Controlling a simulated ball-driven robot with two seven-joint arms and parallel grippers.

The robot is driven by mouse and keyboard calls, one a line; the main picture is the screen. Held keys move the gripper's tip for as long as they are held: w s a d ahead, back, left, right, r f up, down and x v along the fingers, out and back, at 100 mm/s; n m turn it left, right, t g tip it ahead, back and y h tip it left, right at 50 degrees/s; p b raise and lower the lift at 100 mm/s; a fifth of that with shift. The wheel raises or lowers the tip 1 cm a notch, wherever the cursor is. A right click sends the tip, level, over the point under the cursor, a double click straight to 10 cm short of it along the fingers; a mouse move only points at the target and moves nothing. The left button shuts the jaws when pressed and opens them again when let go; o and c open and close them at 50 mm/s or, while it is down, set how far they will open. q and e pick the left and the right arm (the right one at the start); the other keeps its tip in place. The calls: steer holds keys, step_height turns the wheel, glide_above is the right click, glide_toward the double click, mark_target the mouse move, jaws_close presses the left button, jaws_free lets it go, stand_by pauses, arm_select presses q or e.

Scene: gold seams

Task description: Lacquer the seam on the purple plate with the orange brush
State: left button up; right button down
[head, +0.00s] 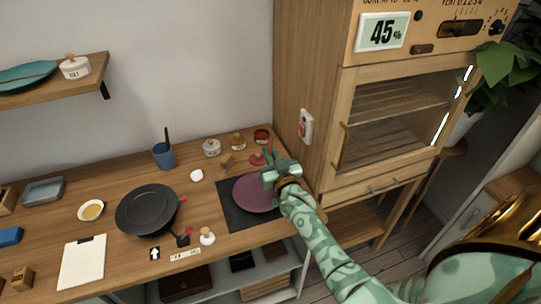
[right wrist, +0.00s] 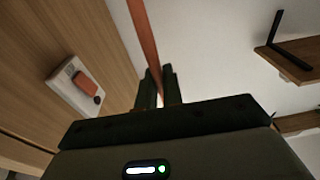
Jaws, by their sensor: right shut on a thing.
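The purple plate (head: 250,197) lies on a dark mat (head: 236,222) near the right end of the counter. My right gripper (head: 269,166) is over the plate's far right edge. In the right wrist view its fingers (right wrist: 160,88) are shut on an orange shaft, the orange brush (right wrist: 144,35), which runs up out of the picture. The brush's tip is out of that view and cannot be made out in the head view. The seam on the plate is too small to see. My left gripper is not in view.
A tall wooden cabinet (head: 312,80) stands right of the counter, with a switch (head: 306,127) on its side. Small jars, including a red one (head: 262,136), stand behind the plate.

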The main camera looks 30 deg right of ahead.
steer(key=shift+r+p, duration=1.1)
steer(key=shift+r, duration=0.3)
